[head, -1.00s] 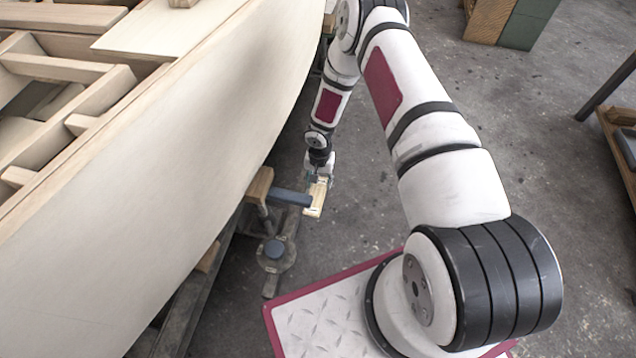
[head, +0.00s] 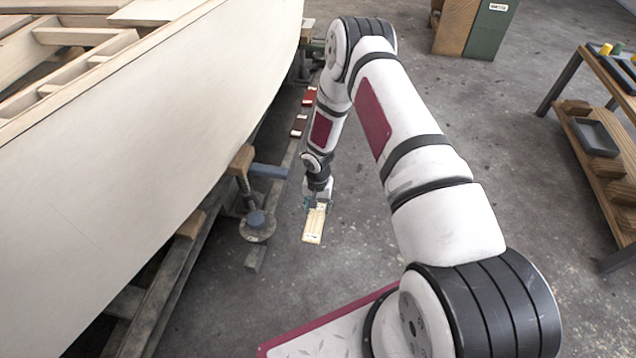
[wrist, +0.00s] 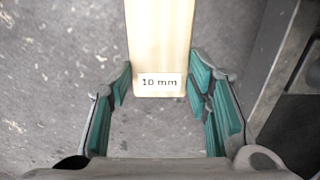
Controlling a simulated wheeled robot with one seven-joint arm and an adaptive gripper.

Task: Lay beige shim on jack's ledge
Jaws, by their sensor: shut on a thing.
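The beige shim (head: 314,224) is a pale flat strip, held out over the floor to the right of the jack. In the wrist view the shim (wrist: 160,45), labelled "10 mm", lies between the green-padded fingers of my gripper (wrist: 160,88). The jack (head: 256,220) stands beside the hull, with a wooden block on top. Its blue-grey ledge (head: 268,171) sticks out to the right. A gap shows between ledge and shim; nothing is seen lying on the ledge.
The pale plywood hull (head: 150,130) fills the left side above dark rails. Red and dark pieces (head: 299,125) lie beyond the jack. A wooden shelf table (head: 600,150) stands at right. Dark grey metal (wrist: 285,75) borders the wrist view's right side. Floor right of the shim is clear.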

